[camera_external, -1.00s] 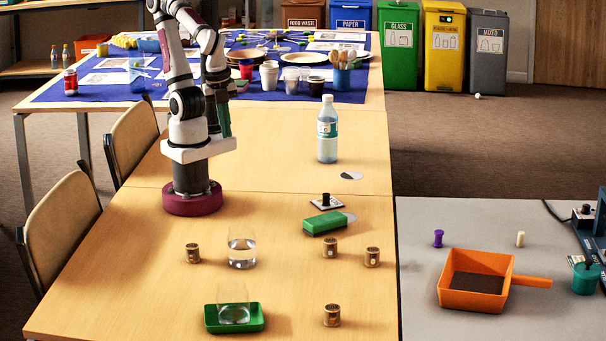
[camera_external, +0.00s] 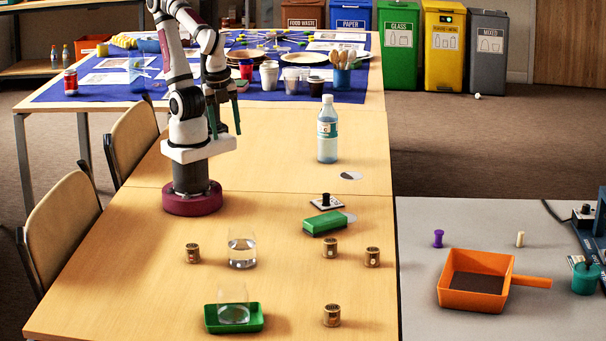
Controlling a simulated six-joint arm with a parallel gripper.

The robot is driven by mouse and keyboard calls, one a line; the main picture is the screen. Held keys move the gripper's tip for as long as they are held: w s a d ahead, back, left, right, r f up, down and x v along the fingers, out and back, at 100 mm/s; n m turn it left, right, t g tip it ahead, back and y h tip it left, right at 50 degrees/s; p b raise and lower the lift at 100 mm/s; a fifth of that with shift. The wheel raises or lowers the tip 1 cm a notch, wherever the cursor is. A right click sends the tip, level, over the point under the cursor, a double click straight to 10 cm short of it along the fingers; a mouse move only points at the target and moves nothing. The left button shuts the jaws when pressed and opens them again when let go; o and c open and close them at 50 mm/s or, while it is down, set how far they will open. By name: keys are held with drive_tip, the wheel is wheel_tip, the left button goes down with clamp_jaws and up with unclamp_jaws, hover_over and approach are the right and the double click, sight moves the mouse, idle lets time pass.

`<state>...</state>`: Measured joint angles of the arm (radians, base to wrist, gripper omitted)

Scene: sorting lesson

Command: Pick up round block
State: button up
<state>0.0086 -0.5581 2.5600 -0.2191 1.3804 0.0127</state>
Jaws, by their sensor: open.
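My gripper (camera_external: 225,118) hangs above the far part of the wooden table, beside my arm's base, with its dark green fingers pointing down. The fingers stand apart with nothing visible between them. No thing is plainly a round block. Small round brown-and-metal cylinders stand on the near table: one at the left (camera_external: 192,254), one right of the middle (camera_external: 330,247), one near the right edge (camera_external: 372,257) and one at the front (camera_external: 332,315). My gripper is far behind them and touches none.
A glass of water (camera_external: 242,252), a green tray (camera_external: 258,318) holding another glass (camera_external: 233,296), a green eraser-like block (camera_external: 324,223) and a black-knobbed white plate (camera_external: 326,203) share the table. A bottle (camera_external: 327,135) stands farther back. An orange dustpan (camera_external: 508,290) lies on the grey table.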

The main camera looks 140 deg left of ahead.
drive_tip(key=shift+o, duration=1)
drive_tip(key=n+h, duration=0.3)
drive_tip(key=n, duration=2)
hover_over(192, 245)
drive_tip(key=a, duration=0.3)
wheel_tip(192, 245, down, 6)
drive_tip(key=r, duration=0.1)
drive_tip(key=shift+n, duration=0.4)
drive_tip(key=d+f, duration=0.1)
drive_tip(key=f, duration=0.4)
drive_tip(key=d+f, duration=0.1)
drive_tip(key=f, duration=0.5)
drive_tip(key=d+f, duration=0.1)
drive_tip(key=f, duration=0.4)
drive_tip(key=shift+d+f, duration=0.1)
drive_tip(key=shift+f, duration=0.1)
drive_tip(key=shift+w+h, duration=0.1)
drive_tip(key=shift+h, duration=0.2)
clamp_jaws()
